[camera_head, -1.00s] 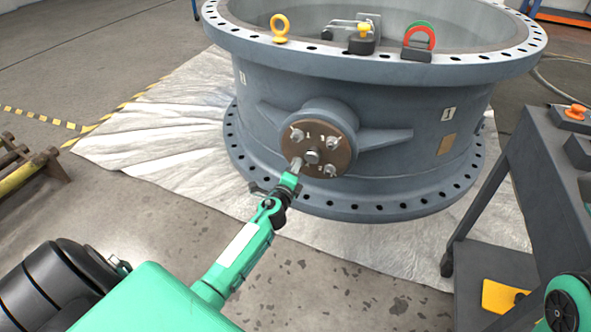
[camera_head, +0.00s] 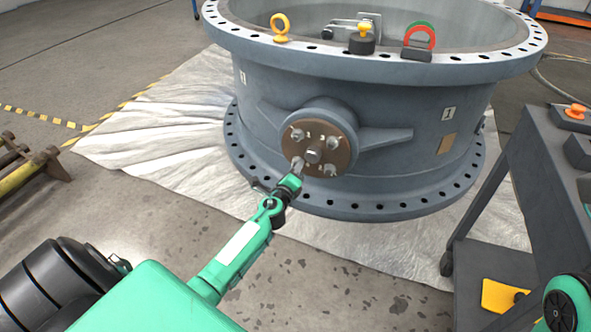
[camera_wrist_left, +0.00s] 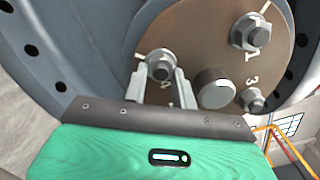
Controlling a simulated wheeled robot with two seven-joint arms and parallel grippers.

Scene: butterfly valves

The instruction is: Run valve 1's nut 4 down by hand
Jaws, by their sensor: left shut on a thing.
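Valve 1 (camera_head: 390,100) is a large grey flanged ring with a white tag marked 1. A round brown cover plate (camera_head: 343,150) on its side carries a centre boss and several nuts on studs. My left gripper (camera_head: 297,165) reaches the lower-left of this plate. In the left wrist view, nut 4 (camera_wrist_left: 160,66) sits between the two fingertips of the left gripper (camera_wrist_left: 161,78), which is shut on it. The nuts by the marks 1 (camera_wrist_left: 250,32) and 3 (camera_wrist_left: 251,100) are clear of the fingers. My right gripper is not in view.
A grey cart (camera_head: 560,170) stands at the right. A yellow eyebolt (camera_head: 280,28) and a red and green shackle-like part (camera_head: 419,37) sit on the top flange. A pale sheet (camera_head: 150,130) lies under the valve. The front floor is open.

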